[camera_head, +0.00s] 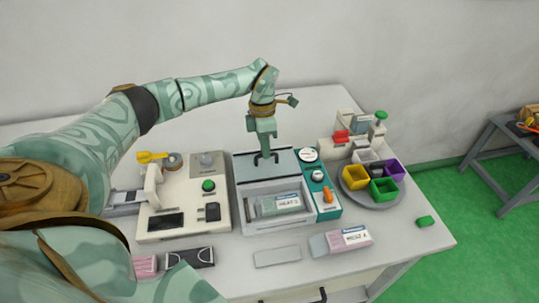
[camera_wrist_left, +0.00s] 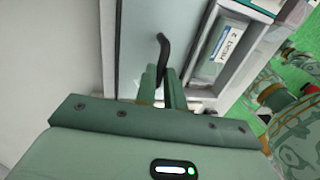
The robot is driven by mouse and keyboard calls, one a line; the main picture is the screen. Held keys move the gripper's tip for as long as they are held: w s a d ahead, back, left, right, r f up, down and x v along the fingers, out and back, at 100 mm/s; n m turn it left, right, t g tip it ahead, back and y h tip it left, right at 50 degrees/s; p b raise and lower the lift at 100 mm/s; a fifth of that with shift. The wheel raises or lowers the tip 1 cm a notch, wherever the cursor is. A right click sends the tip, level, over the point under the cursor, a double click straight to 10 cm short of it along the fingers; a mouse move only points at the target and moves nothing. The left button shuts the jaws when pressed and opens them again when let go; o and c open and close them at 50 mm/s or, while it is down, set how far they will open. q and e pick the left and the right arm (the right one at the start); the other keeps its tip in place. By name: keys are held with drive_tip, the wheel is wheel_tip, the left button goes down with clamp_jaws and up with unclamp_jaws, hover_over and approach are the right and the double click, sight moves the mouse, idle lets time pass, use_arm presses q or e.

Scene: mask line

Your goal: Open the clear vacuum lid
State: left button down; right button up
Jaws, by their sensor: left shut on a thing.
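The vacuum chamber (camera_head: 243,218) is a grey-white box in the middle of the table. The lid (camera_head: 246,168) shows as a pale grey-blue panel over its back part, and in the left wrist view (camera_wrist_left: 137,40). A dark curved handle (camera_wrist_left: 163,48) stands up from the lid. My left gripper (camera_head: 264,150) is above the lid with its fingers shut at the handle. In the left wrist view its fingers (camera_wrist_left: 162,88) hide the handle's lower end. A labelled pack (camera_head: 278,205) lies in the front part; I cannot tell whether a clear pane covers it.
A cream device with a green button (camera_head: 208,185) stands left of the chamber, and a teal panel with an orange knob (camera_head: 328,194) right. A round tray (camera_head: 374,201) with coloured bins is farther right. Another pack (camera_head: 341,240) and a flat grey piece (camera_head: 277,258) lie in front.

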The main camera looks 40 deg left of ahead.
use_arm(q)
drive_tip(key=shift+w+a, duration=0.25)
drive_tip(key=shift+a, duration=0.05)
drive_tip(key=c, duration=1.5)
unclamp_jaws()
use_arm(e)
drive_tip(key=shift+s+a, duration=0.2)
drive_tip(key=shift+a, duration=0.05)
